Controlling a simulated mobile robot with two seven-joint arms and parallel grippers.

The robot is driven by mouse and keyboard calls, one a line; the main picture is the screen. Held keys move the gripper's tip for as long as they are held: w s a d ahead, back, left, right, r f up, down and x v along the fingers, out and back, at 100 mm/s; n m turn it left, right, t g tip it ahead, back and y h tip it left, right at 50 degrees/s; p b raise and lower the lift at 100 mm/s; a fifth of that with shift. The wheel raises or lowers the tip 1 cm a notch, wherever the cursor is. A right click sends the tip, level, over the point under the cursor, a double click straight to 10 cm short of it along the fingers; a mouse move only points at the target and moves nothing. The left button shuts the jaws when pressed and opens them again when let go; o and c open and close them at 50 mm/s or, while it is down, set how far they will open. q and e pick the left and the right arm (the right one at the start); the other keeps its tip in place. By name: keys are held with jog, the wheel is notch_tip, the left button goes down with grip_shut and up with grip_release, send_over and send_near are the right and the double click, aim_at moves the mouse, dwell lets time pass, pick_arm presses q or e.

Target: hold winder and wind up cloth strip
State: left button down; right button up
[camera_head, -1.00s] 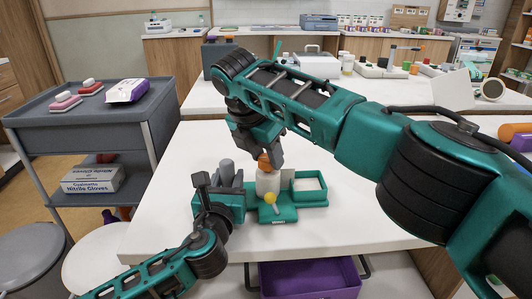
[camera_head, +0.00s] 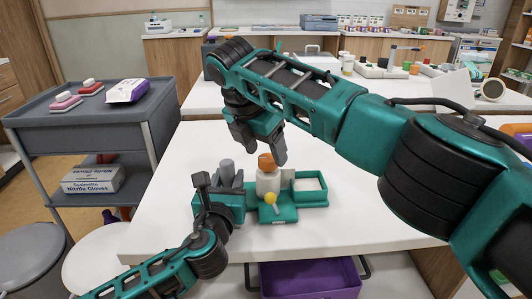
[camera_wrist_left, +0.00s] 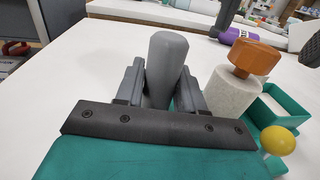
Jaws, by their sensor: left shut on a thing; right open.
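The winder is a green base (camera_head: 277,219) on the white table, with a grey upright handle (camera_head: 226,170), a white cloth roll (camera_head: 268,184) and an orange knob (camera_head: 266,162) on top of the roll. My left gripper (camera_head: 222,186) is shut on the grey handle, which shows between its fingers in the left wrist view (camera_wrist_left: 167,70). The roll and the orange knob (camera_wrist_left: 257,57) stand to the right of it there. My right gripper (camera_head: 263,150) is open and empty, just above and beside the orange knob. A yellow ball (camera_head: 270,197) sits at the base's front.
A green open tray (camera_head: 310,196) adjoins the roll on the right. A purple bin (camera_head: 310,280) is below the table's front edge. A grey cart (camera_head: 95,110) stands at the left. The table (camera_head: 370,205) is clear to the right.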

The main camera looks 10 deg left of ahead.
jog(key=v, duration=0.5)
jog(key=shift+s+r, duration=0.2)
jog(key=shift+r, duration=0.1)
jog(key=w+d+r+n+t+y, duration=0.3)
jog(key=w+d+r+t, duration=0.15)
jog(key=w, duration=0.25)
jog(key=w+d+r+n+t+y, duration=0.2)
jog(key=w+d+r+n+t, duration=0.1)
jog(key=w+t, duration=0.35)
jog(key=s+d+f+n+g+y, duration=0.4)
jog(key=s+f+n+g+y, duration=0.5)
jog(key=s+f+n, duration=0.45)
jog(key=shift+m, duration=0.75)
jog(key=x, duration=0.3)
jog(key=r+x, duration=0.1)
jog(key=x, duration=0.2)
jog(key=s+a+x, duration=0.1)
jog(key=x, duration=0.2)
jog(key=shift+a+r, duration=0.1)
jog(key=shift+a, duration=0.05)
jog(key=shift+c, duration=0.3)
